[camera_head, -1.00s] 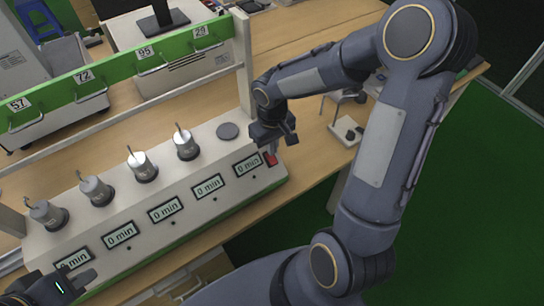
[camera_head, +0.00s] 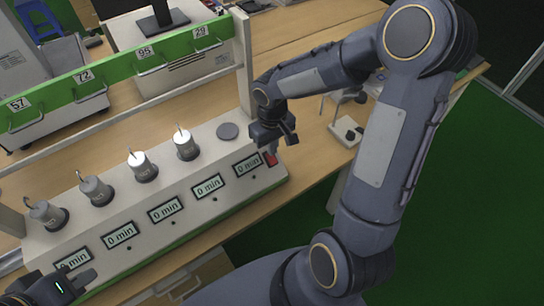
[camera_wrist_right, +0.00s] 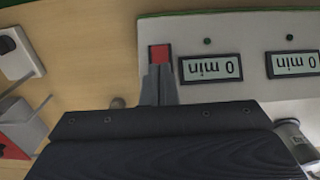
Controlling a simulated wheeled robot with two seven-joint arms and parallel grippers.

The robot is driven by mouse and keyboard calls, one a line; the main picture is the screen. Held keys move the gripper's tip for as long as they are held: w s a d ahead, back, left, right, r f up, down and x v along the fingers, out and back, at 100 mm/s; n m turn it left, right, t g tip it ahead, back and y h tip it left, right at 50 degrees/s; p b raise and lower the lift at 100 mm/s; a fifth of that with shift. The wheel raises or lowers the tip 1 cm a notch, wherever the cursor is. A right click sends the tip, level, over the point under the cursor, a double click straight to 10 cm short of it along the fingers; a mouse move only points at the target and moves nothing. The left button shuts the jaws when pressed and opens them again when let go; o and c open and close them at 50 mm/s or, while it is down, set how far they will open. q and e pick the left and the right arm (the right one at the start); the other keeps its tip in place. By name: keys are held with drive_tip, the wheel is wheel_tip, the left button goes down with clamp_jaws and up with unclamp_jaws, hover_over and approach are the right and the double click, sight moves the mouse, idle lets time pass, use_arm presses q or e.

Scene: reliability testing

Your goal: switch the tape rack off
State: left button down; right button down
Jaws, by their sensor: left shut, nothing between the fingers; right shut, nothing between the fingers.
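The tape rack (camera_head: 143,240) is a long pale box on the table, with several "0 min" displays along its front and metal weights on top. Its red switch (camera_head: 271,158) sits at the right end of the front face. It also shows in the right wrist view (camera_wrist_right: 160,52). My right gripper (camera_head: 278,145) is shut and empty, with its fingertips (camera_wrist_right: 158,72) just beside the red switch; I cannot tell whether they touch it. Part of the switch is hidden by the fingers. My left gripper (camera_head: 84,281) is shut and empty at the lower left, near the leftmost display.
A small white device (camera_head: 347,131) lies on the table right of my right gripper. The wooden table (camera_head: 312,165) is clear just right of the rack.

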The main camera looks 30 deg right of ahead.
sight(272, 160)
drive_tip(key=shift+f+b, duration=1.3)
drive_tip(key=shift+f, duration=0.1)
idle(0.5)
wheel_tip(272, 160, up, 7)
drive_tip(key=p, duration=0.5)
idle(0.4)
idle(0.4)
drive_tip(key=s+a+r+m+t+y, duration=0.1)
drive_tip(key=s+a+r+t+y, duration=0.1)
drive_tip(key=s+r, duration=0.4)
drive_tip(key=s+a+r+m+t+y, duration=0.1)
drive_tip(key=s+a+r+t, duration=0.1)
drive_tip(key=s+r, duration=0.4)
drive_tip(key=s+t, duration=0.1)
drive_tip(key=s, duration=0.4)
drive_tip(key=shift+r+m+t+y, duration=0.15)
drive_tip(key=shift+m+t+y, duration=0.15)
drive_tip(key=shift+y, duration=0.1)
